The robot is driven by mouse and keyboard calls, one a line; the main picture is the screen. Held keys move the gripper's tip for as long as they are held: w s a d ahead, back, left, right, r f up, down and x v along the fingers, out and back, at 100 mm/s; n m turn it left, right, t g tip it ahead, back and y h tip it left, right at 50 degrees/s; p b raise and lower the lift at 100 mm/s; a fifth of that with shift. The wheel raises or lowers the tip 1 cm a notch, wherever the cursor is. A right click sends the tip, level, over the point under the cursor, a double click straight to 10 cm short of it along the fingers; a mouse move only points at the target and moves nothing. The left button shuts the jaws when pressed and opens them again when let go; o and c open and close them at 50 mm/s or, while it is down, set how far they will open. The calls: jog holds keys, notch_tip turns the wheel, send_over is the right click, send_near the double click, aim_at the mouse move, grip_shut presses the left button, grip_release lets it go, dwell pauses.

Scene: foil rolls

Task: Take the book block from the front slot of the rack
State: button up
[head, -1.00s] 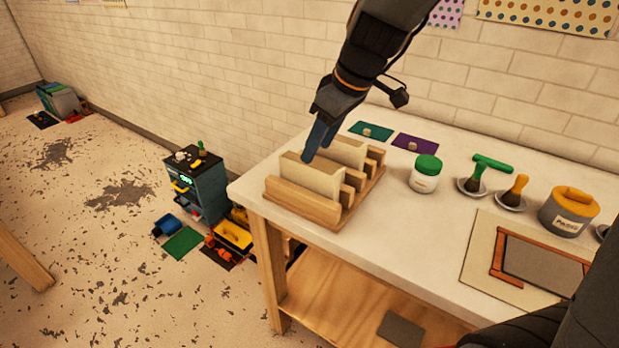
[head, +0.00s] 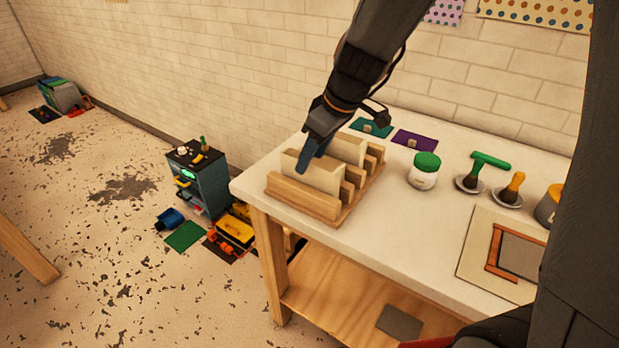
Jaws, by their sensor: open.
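The wooden rack (head: 305,200) stands on the left end of the white table. A cream book block (head: 325,180) stands upright in its front slot, and its lower part is hidden behind the front rail. A second cream block (head: 348,147) stands in a slot further back. My gripper (head: 305,164) is at the top edge of the front block, pointing down. One blue finger shows in front of the block's near face; the other finger is mostly hidden. The gripper is open and not closed on the block.
Teal (head: 371,128) and purple (head: 414,140) cards lie behind the rack. The brick wall rises close behind the table.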

jog(key=shift+f+b, duration=0.2)
jog(key=shift+b, duration=0.25)
dwell(0.5)
grip_shut()
